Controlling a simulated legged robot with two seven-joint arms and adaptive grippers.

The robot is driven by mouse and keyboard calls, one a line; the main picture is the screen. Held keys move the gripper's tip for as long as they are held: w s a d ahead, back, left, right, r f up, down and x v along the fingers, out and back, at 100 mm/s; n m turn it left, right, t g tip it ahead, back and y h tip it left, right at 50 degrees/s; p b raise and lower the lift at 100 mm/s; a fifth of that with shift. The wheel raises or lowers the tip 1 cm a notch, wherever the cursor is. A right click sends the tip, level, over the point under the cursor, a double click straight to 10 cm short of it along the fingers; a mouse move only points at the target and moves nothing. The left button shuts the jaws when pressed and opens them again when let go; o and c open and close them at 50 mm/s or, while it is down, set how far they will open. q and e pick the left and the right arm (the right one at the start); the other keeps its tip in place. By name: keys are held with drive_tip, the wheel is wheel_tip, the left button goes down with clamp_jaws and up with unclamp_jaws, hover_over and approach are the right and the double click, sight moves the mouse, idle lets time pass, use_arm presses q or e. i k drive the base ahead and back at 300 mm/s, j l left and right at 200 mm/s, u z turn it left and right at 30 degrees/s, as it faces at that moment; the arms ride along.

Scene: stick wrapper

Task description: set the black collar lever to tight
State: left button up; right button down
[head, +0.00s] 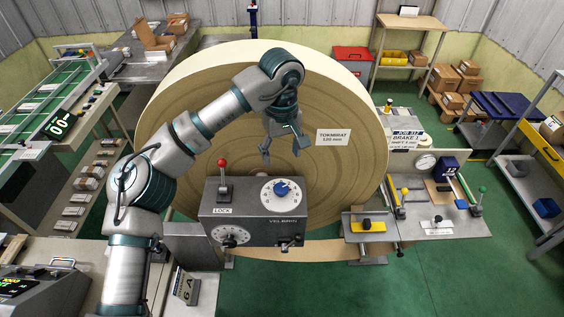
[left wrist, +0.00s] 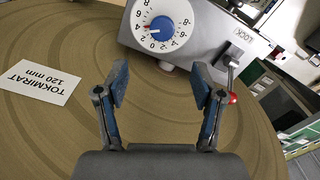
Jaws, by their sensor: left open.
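My left gripper (head: 282,148) is open and empty in front of the big paper roll, above the grey control box (head: 238,212). The left wrist view also shows its open jaws (left wrist: 160,88), with only the roll face between them. A small black lever (head: 288,243) sits low on the box's front right. I cannot tell if it is the collar lever, and no "tight" mark is readable. The box also carries a red-knobbed lever (head: 222,166) by a LOCK label and a white dial with a blue knob (head: 281,189). My right gripper is not in view.
The paper roll (head: 190,90) fills the space behind the box, with a TOKMIRAT card (head: 333,137) on it. A side bench (head: 450,222) at right holds a yellow-knobbed lever (head: 404,192) and a green-knobbed lever (head: 480,191). Green floor is clear at lower right.

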sight(298, 237)
drive_tip(key=k+l, duration=0.45)
drive_tip(key=l, duration=0.3)
drive_tip(key=k+l, duration=0.25)
drive_tip(key=l, duration=0.1)
